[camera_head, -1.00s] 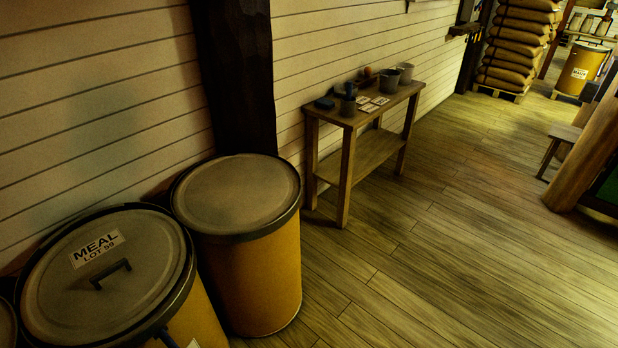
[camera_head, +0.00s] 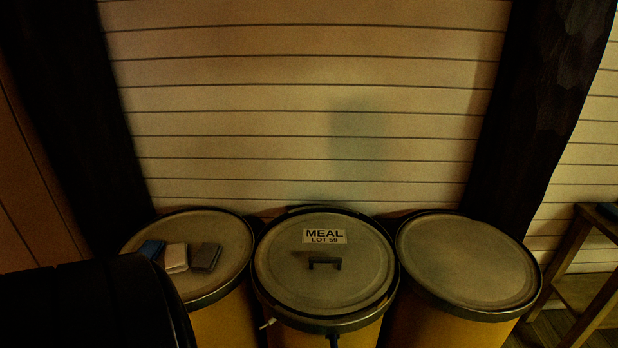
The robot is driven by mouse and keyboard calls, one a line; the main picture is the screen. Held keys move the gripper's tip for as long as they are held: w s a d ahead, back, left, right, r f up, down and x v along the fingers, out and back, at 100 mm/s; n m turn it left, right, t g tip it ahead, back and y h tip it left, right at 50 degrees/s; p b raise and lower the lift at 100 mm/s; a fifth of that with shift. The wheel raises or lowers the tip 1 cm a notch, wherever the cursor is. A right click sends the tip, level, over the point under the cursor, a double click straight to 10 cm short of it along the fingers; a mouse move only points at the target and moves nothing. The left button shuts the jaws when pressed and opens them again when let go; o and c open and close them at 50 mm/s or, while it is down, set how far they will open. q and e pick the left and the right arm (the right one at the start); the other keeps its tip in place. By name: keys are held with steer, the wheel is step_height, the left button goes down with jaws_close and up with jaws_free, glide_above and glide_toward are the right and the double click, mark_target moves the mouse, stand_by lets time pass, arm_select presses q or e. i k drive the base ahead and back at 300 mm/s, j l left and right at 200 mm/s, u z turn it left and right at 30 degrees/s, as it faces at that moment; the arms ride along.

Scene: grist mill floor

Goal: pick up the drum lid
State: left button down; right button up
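The drum lid (camera_head: 288,274) is a round grey disc on the middle yellow drum (camera_head: 290,338). It carries a white label (camera_head: 324,236) reading MEAL LOT 59 and a dark bracket handle (camera_head: 325,262) near its middle. A dark rim runs around the lid, with a small lever or clasp (camera_head: 268,323) at the front left. The lid looks seated on the drum. Neither of my grippers shows in the head view. A large dark rounded shape at the lower left hides part of the left drum.
The left drum's top (camera_head: 215,231) holds blue, white and grey folded items (camera_head: 176,258). The right drum (camera_head: 468,258) has a bare, plain top. A plank wall (camera_head: 300,110) stands close behind, between dark posts. A wooden table (camera_head: 585,240) is at the right edge.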

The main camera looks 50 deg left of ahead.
mark_target(325, 251)
steer(key=u, duration=1.55)
